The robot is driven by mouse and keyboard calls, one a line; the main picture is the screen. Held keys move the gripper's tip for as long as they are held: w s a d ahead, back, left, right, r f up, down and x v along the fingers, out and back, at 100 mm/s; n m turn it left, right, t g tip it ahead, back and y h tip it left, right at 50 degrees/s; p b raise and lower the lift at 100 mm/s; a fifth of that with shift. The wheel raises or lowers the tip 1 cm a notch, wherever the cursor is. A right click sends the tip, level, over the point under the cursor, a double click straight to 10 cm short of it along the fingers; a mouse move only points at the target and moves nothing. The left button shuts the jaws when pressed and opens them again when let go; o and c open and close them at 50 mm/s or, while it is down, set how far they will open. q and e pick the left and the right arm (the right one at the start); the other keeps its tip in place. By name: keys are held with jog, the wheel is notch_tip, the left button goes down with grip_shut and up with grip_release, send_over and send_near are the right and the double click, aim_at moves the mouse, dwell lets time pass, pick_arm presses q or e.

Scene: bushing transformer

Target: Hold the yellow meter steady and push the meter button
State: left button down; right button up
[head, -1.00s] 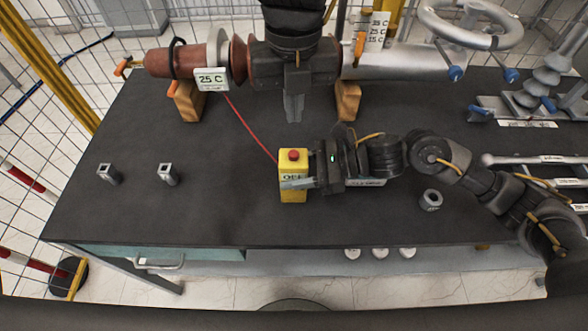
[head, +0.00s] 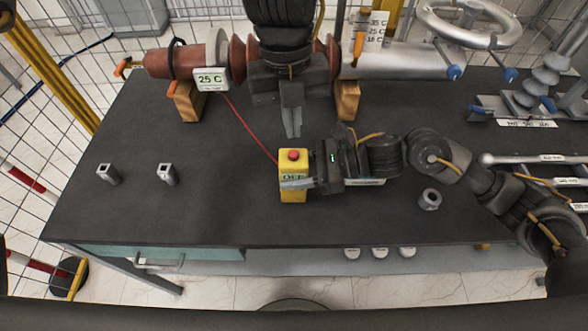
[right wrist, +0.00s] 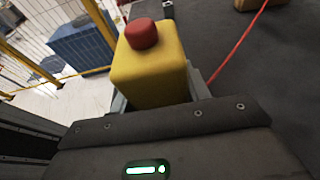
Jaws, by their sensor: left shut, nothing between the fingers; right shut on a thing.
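The yellow meter (head: 293,194) stands on the dark table, with a red button (head: 293,154) on its top and a display on its front. My right gripper (head: 298,182) is shut on the meter from the right side. In the right wrist view the yellow meter (right wrist: 152,75) sits between the fingers, with the red button (right wrist: 141,33) uncovered on top. My left gripper (head: 292,132) is shut and empty. It points down just above and behind the button in the head view, apart from it.
A red cable (head: 248,131) runs from the meter to the brown bushing (head: 170,62) at the back, which rests on wooden blocks (head: 186,104). Small metal sockets (head: 168,174) stand on the left. A nut (head: 429,200) lies right of the meter. The front left is clear.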

pick_arm(q)
notch_tip(320, 180, down, 2)
jog(key=s+m+g+h, duration=0.1)
jog(key=s+g+h, duration=0.1)
jog(key=s, duration=0.1)
pick_arm(e)
jog(key=shift+w, duration=0.1)
jog(key=shift+a, duration=0.25)
pick_arm(q)
notch_tip(320, 180, up, 5)
jog(key=m+t+h, duration=0.5)
jog(key=m+h, duration=0.1)
jog(key=m, duration=0.1)
send_over(287, 158)
pick_arm(e)
jog(key=shift+d, duration=0.2)
jog(key=shift+a, duration=0.1)
pick_arm(q)
jog(key=shift+f, duration=4.6)
jog(key=shift+f, duration=0.15)
